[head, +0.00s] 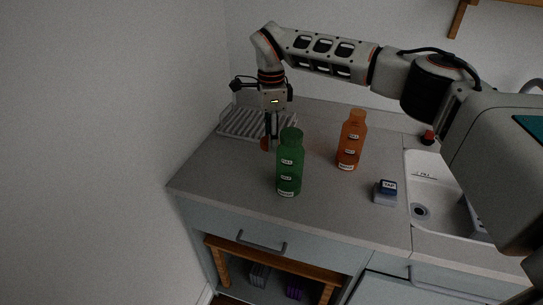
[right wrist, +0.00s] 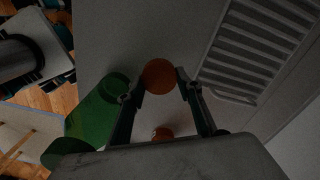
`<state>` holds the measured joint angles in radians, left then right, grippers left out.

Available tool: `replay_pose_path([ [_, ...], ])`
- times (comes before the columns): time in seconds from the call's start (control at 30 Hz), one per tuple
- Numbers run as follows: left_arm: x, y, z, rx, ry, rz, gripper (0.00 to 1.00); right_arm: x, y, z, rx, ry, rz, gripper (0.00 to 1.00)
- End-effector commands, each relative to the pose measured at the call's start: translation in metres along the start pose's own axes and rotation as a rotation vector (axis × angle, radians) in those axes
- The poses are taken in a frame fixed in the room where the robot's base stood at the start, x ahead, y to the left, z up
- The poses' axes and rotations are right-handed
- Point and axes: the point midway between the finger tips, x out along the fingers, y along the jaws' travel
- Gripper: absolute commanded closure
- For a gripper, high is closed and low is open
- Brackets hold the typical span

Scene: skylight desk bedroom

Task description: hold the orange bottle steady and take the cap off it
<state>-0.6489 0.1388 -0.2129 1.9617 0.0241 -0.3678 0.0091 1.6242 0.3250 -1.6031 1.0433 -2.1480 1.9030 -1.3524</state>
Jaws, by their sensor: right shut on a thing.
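The orange bottle (head: 351,145) stands upright on the grey counter, behind and to the right of the green bottle (head: 289,165). No gripper touches it. My right gripper (head: 269,143) points down, left of both bottles, shut on a small round orange thing that looks like the cap (head: 264,144). In the right wrist view the round orange cap (right wrist: 159,76) sits between the fingertips, and the green bottle (right wrist: 97,112) is to their left. A bit of orange lower down seems to be the top of the orange bottle (right wrist: 162,134). My left gripper is out of view.
A ribbed white rack (head: 240,122) lies at the back left of the counter. A small blue-and-white box (head: 385,193) lies right of the bottles, near the sink (head: 428,183). A red-topped item (head: 428,137) stands behind. The counter's front left is clear.

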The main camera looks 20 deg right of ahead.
Motion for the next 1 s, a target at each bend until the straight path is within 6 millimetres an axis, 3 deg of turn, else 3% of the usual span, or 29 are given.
replay_pose_path([
  [0.6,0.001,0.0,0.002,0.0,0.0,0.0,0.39,0.065,0.0,0.0,0.0,-0.001,0.001,0.91],
  [0.97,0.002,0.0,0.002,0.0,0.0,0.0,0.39,0.068,0.0,0.0,-0.001,0.0,0.0,0.91],
  [1.0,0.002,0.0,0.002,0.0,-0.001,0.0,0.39,0.068,0.0,0.0,-0.001,0.0,0.0,0.62],
])
